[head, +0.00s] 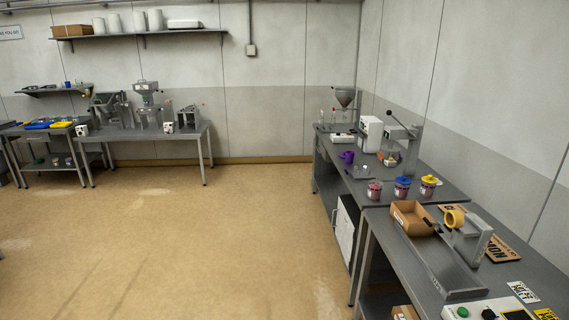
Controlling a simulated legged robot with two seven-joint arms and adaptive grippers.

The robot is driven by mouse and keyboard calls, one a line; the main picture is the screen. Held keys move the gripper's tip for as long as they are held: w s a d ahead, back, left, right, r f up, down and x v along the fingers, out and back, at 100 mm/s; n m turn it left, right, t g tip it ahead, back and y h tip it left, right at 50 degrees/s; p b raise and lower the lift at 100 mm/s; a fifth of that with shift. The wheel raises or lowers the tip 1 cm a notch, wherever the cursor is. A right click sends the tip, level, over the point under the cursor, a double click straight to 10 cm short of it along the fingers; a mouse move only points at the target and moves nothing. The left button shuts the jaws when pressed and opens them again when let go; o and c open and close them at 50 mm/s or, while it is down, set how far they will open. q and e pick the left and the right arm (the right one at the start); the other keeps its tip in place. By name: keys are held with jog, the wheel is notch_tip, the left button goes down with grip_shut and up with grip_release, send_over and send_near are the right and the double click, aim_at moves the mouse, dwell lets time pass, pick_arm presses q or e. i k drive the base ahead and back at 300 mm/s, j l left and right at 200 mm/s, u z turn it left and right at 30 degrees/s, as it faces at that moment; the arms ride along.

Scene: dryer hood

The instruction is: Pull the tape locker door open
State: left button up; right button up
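A small white-fronted cabinet (345,229) with a dark frame stands under the right-hand bench. It may be the tape locker, but no label is readable. Neither of my grippers is in view.
Another bench (150,134) stands at the back left. The tan floor (190,230) between them is clear.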

aim_at(346, 228)
jog(key=i, duration=2.15)
